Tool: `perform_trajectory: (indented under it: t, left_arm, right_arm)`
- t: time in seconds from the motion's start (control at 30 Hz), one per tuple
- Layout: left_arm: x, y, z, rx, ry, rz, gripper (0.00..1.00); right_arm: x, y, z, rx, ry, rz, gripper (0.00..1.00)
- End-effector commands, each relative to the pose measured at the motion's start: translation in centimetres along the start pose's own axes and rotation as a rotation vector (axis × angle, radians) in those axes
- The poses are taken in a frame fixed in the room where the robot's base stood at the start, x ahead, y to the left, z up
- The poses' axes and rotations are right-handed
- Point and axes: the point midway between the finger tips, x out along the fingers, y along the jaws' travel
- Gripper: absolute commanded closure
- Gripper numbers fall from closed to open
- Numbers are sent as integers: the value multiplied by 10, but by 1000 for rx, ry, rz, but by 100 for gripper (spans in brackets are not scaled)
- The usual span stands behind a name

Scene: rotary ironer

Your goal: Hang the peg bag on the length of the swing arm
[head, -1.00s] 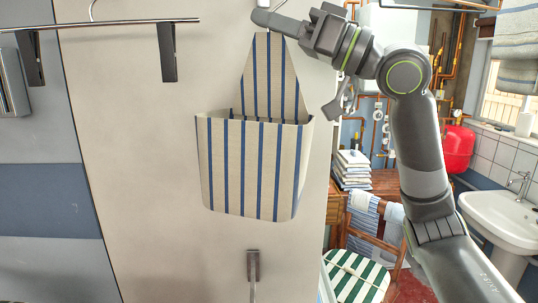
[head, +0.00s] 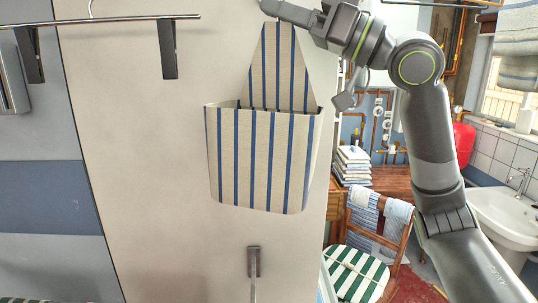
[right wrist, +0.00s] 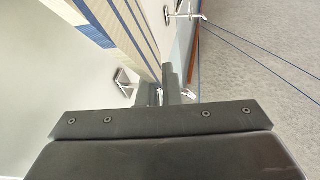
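The peg bag (head: 262,150) is cream with blue stripes, with a wide open pocket and a tapering back panel. It hangs upright in front of a pale panel in the head view. My right gripper (head: 284,14) is at the top of the tapering panel and appears shut on it. In the right wrist view, the striped cloth (right wrist: 125,30) runs down to the dark fingers (right wrist: 170,90). The fingertips are partly hidden in both views. I cannot tell for certain which metal part is the swing arm. My left gripper is not in view.
A chrome bar with black clips (head: 110,20) hangs at the upper left. A small metal bracket (head: 254,262) is on the pale panel (head: 150,200) below the bag. A chair (head: 380,235), folded linen (head: 353,165) and a sink (head: 505,215) stand at the right.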

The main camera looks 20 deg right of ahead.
Motion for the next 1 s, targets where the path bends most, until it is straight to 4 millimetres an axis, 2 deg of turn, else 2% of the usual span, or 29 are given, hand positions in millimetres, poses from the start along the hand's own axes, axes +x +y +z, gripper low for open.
perform_trajectory:
  t: [1.0]
  left_arm:
    - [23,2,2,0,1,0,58]
  right_arm:
    - [-49,0,-16,-2,1,2,100]
